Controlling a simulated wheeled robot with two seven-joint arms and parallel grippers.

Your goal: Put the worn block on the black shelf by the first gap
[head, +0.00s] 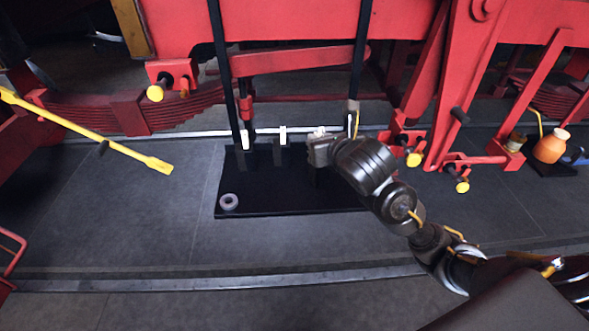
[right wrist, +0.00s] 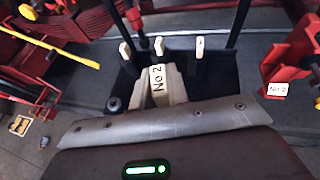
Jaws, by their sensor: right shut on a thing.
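The black shelf (head: 270,198) lies low on the dark floor in front of the red frame. Short dark uprights with white tabs (head: 283,136) stand along its back edge, with gaps between them. My right gripper (head: 318,152) is over the right half of the shelf. The right wrist view shows a pale block marked "No 2" (right wrist: 158,84) at the jaws, and the gripper is shut on it. I cannot tell whether the block touches the shelf (right wrist: 215,86), as its lower part is hidden. My left gripper is out of view.
A grey ring (head: 229,202) sits at the shelf's front left corner. Two dark straps (head: 222,70) hang down to the shelf's back. A yellow bar (head: 110,142) sticks out at left. Red linkage (head: 440,120) and an orange jug (head: 551,147) stand at right. The floor in front is clear.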

